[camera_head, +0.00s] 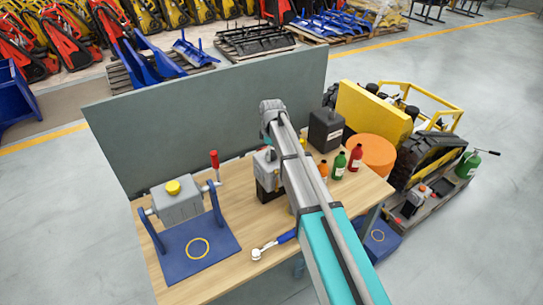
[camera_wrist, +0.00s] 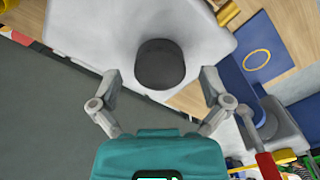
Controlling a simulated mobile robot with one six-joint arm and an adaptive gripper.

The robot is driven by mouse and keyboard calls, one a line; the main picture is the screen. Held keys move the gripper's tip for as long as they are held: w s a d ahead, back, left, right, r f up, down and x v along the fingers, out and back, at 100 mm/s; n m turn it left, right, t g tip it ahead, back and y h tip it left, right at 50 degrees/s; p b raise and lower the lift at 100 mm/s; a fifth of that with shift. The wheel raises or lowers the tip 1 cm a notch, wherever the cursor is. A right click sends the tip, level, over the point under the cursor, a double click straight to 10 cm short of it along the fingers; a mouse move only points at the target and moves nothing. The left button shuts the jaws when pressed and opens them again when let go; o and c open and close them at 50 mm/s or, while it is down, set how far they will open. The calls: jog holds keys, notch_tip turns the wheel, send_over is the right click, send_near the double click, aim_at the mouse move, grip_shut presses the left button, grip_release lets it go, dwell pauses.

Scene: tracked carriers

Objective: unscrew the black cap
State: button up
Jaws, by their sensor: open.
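The black cap (camera_wrist: 160,64) is round and sits on a light grey body (camera_wrist: 85,30) in the wrist view. My gripper (camera_wrist: 160,80) is open, with one finger on each side of the cap and visible gaps between them; nothing is held. I cannot tell how far the fingers are above the cap. In the head view my arm hides the gripper and the cap. A grey and black unit (camera_head: 267,170) shows partly behind the arm there.
A grey tank with a yellow cap (camera_head: 173,187) and red-handled crank stands on a blue base (camera_head: 205,262), left. A wrench (camera_head: 272,244) lies near the bench's front edge. Bottles (camera_head: 339,165), a black canister (camera_head: 325,130) and an orange disc (camera_head: 371,152) stand right of the arm.

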jog(key=m, duration=0.9)
jog(key=shift+m, duration=0.4)
jog(key=shift+c, duration=0.2)
dwell(0.5)
jog(key=c, duration=1)
jog(key=shift+o, duration=0.2)
jog(key=shift+n, duration=0.3)
jog(key=n, duration=0.6)
jog(key=shift+n, duration=1.7)
